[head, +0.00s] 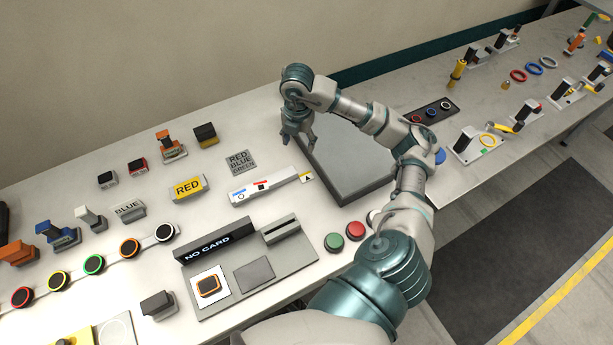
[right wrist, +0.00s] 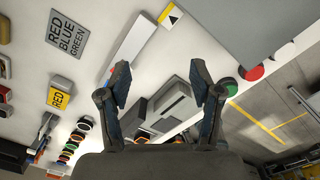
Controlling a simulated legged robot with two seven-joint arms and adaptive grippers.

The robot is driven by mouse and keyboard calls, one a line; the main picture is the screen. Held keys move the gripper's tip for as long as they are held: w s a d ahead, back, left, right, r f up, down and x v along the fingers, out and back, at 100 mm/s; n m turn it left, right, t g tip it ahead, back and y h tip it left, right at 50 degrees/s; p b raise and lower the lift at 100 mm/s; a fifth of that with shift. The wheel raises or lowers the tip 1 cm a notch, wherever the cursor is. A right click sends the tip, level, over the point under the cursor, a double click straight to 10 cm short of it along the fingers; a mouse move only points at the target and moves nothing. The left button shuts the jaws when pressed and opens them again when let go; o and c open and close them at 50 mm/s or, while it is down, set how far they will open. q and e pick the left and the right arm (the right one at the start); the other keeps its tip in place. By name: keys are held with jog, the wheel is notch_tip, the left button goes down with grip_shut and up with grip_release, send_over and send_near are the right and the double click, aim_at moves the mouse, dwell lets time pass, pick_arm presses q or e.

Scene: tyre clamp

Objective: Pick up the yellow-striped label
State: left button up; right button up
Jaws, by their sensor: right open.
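No label with clear yellow stripes can be made out; two things carry yellow. A block with a yellow face reading RED (head: 188,187) stands on the white table, left of centre; it also shows at the left of the right wrist view (right wrist: 59,98). A long white bar (head: 262,187) has blue and red marks and a yellow patch with a black triangle (head: 306,177) at its right end; the patch shows at the top of the right wrist view (right wrist: 171,17). My right gripper (head: 297,143) is open and empty, above the table beyond the bar. My left gripper is not in view.
A grey slab (head: 347,180) lies right of my right gripper. A grey RED BLUE GREEN plate (head: 240,162) lies behind the bar. In front are a NO CARD panel (head: 214,241) and green (head: 334,242) and red (head: 355,231) buttons. Clamps stand on the far right table.

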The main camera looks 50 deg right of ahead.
jog(key=m, duration=0.8)
send_over(303, 177)
notch_tip(303, 177, down, 12)
jog(key=shift+w+a+r, duration=0.1)
jog(key=shift+w, duration=0.05)
jog(key=f, duration=0.5)
jog(key=shift+s, duration=0.25)
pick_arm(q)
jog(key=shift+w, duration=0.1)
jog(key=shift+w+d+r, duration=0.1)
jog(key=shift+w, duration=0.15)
pick_arm(e)
jog(key=shift+f, duration=0.1)
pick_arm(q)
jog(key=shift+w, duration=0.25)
pick_arm(e)
jog(key=shift+f, duration=0.1)
